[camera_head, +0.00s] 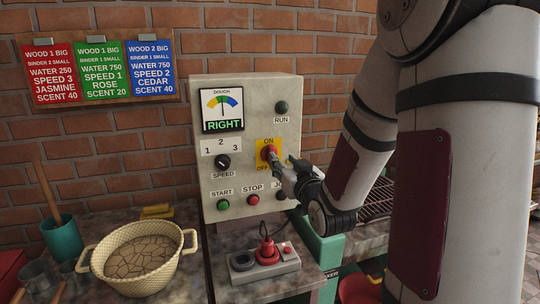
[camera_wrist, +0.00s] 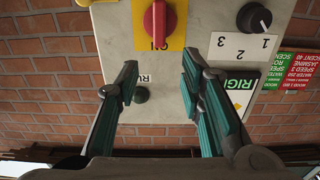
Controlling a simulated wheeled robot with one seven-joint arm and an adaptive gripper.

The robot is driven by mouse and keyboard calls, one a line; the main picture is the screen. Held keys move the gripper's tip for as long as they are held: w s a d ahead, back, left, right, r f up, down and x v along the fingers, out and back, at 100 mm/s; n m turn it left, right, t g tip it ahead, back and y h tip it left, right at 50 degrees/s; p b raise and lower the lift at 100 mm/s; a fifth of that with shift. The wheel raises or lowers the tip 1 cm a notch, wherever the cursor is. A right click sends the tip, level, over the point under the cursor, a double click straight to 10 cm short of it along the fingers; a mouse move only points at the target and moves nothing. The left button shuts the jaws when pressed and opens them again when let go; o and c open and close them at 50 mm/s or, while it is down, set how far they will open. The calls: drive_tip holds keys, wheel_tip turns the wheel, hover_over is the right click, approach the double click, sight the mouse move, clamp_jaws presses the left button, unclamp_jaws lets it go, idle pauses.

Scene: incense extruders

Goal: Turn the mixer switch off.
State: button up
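The mixer switch (camera_head: 267,153) is a red rotary knob on a yellow plate, with ON above it and OFF at its lower left in the head view. In the wrist view the red knob (camera_wrist: 158,22) is upright in the picture, its end near the ON lettering. My gripper (camera_head: 279,171) is in front of the panel, close to the knob's lower right in the head view. In the wrist view my gripper (camera_wrist: 158,78) is open and empty, its fingers apart and the knob beyond the fingertips. I cannot tell whether any finger touches the panel.
The control box (camera_head: 240,181) also carries a speed dial (camera_head: 222,162), a green START button (camera_head: 223,205), a red STOP button (camera_head: 253,199) and a RUN lamp (camera_head: 282,107). A brick wall is behind.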

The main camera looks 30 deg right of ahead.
sight(272, 148)
drive_tip(key=x, duration=1)
drive_tip(key=shift+c, duration=0.2)
clamp_jaws()
